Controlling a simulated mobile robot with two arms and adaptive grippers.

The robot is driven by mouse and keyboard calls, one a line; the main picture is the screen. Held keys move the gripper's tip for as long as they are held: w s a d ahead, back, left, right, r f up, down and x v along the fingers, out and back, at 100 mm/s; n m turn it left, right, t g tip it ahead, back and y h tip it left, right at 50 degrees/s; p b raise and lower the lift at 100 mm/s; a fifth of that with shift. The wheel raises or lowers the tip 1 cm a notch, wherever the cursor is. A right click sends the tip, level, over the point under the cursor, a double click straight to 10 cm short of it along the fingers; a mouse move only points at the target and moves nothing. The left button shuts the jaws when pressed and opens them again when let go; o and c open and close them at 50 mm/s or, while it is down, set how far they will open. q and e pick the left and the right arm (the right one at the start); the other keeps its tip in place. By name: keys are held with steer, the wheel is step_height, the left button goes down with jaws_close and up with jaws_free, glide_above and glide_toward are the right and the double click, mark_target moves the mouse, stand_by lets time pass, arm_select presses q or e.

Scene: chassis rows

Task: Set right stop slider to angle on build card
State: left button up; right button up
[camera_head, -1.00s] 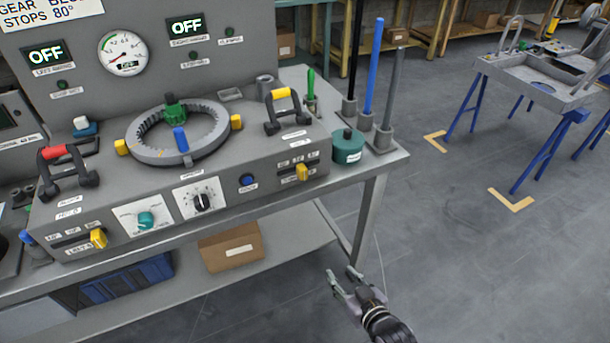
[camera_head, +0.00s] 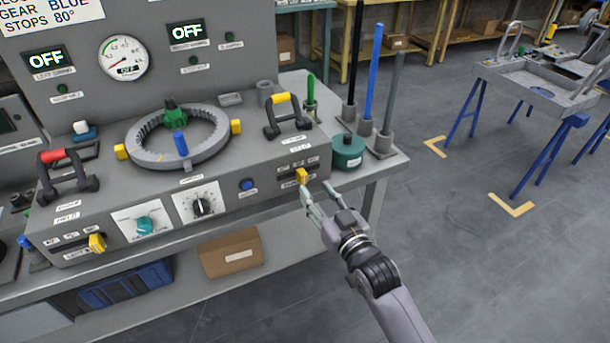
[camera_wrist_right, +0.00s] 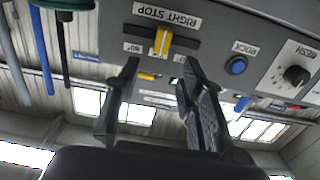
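The right stop slider has a yellow knob (camera_head: 302,175) in a dark slot on the console's front, near its right end. In the right wrist view the yellow knob (camera_wrist_right: 162,41) stands below the "RIGHT STOP" label (camera_wrist_right: 167,16); the small scale marks are hard to read. My right gripper (camera_head: 317,190) is open and empty just in front of the knob. In the right wrist view its two fingers (camera_wrist_right: 160,68) point toward the knob from either side, with no clear contact. The build card (camera_head: 52,12) at top left reads "STOPS 80°", partly cut off. My left gripper is out of view.
A teal round container (camera_head: 347,152) and upright rods (camera_head: 371,75) stand right of the console. A yellow-grip handle (camera_head: 287,115) rises above the slider. A blue button (camera_head: 247,184) and dials lie to its left.

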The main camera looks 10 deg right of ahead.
mark_target(305, 176)
steer(key=x, duration=0.7)
steer(key=shift+c, duration=0.4)
jaws_close()
stand_by(0.4)
